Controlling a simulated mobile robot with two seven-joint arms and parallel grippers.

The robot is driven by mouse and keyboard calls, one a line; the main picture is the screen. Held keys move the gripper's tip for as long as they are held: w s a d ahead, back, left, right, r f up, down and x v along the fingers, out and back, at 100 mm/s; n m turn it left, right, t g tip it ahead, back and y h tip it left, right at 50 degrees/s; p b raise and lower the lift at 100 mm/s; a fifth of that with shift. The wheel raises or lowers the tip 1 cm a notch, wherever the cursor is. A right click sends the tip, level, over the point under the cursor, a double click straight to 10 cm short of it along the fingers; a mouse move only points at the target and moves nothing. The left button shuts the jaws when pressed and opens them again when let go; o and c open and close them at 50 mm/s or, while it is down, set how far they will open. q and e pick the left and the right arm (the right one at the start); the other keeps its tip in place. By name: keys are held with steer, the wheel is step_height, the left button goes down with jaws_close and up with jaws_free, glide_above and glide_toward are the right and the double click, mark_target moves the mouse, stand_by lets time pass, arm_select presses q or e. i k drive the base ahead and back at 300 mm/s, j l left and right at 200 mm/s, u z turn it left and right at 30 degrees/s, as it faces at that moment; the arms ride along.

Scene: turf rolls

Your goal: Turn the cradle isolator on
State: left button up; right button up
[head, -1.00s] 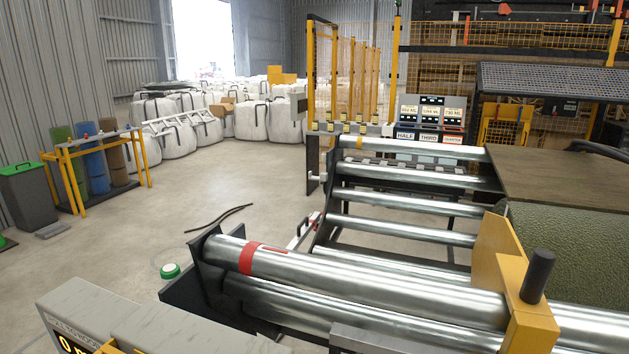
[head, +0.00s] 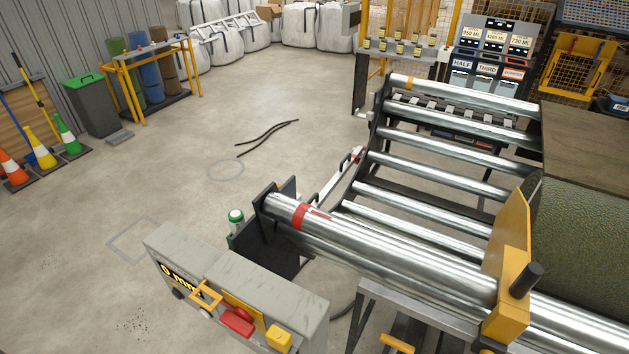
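A grey control box (head: 262,292) stands at the lower middle of the head view, near the left end of the steel rollers. Its front face carries a red rotary handle (head: 237,322) on a yellow plate (head: 245,312), which looks like the cradle isolator. The handle lies roughly along the face, but I cannot read its on or off marks. Neither of my grippers is in view.
Steel rollers (head: 400,250) in a dark frame fill the right side, with a yellow guide (head: 512,265) and a green turf roll (head: 585,245). A dark hose (head: 265,135) lies on the floor. Cones (head: 40,146) stand at far left. The floor left of the box is clear.

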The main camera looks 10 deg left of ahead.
mark_target(238, 320)
steer(key=j+u, duration=0.1)
steer(key=u, duration=0.75)
steer(key=k+j, duration=0.1)
steer(key=j, duration=0.6)
steer(key=k+j+u, duration=0.15)
steer(key=j, duration=0.6)
steer(key=i+l, duration=0.05)
